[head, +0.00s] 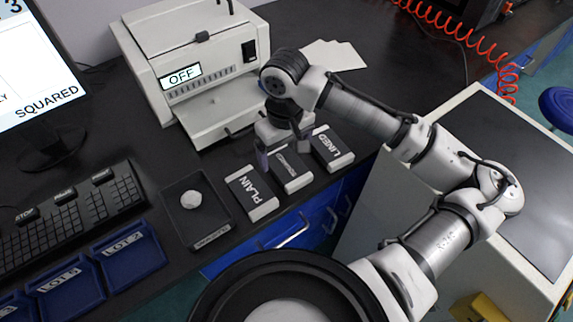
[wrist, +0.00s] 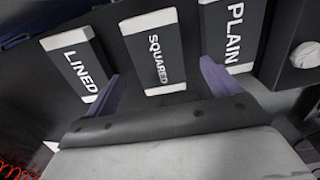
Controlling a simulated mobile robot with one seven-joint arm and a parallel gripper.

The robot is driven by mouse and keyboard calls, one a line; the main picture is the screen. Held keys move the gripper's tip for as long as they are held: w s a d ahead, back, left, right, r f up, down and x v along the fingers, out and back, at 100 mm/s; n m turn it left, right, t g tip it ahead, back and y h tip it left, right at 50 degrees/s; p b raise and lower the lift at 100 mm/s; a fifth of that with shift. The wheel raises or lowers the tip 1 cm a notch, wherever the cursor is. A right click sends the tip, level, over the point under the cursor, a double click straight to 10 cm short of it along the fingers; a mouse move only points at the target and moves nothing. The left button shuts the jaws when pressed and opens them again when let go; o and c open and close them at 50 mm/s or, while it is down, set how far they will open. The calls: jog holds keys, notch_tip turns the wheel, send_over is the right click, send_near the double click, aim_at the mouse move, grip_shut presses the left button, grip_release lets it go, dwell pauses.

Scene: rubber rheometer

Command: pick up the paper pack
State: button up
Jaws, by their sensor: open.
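Three dark paper packs with white bands lie side by side on the black bench: PLAIN (head: 252,192), SQUARED (head: 292,178) and LINED (head: 333,148). In the wrist view, LINED (wrist: 80,65) is on the left, SQUARED (wrist: 155,55) in the middle and PLAIN (wrist: 235,35) on the right. My gripper (head: 283,152) is open and empty above the SQUARED pack, partly hiding it in the head view. In the wrist view its fingers (wrist: 161,72) stand on either side of the SQUARED pack's near end. I cannot tell the exact height above it.
A monitor (head: 35,65) reads SQUARED. A white machine (head: 190,60) showing OFF stands behind the packs. A dark tray (head: 185,215) with a pale lump is left of PLAIN. Blue LOT trays (head: 130,252) and a keyboard (head: 75,210) are further left.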

aim_at(286, 163)
jog(key=shift+w+f+p, duration=0.15)
jog(key=shift+f+p, duration=0.2)
jog(key=shift+f, duration=1.9)
jog(key=c, duration=1.1)
jog(key=shift+c, duration=0.2)
jog(key=shift+r, duration=0.1)
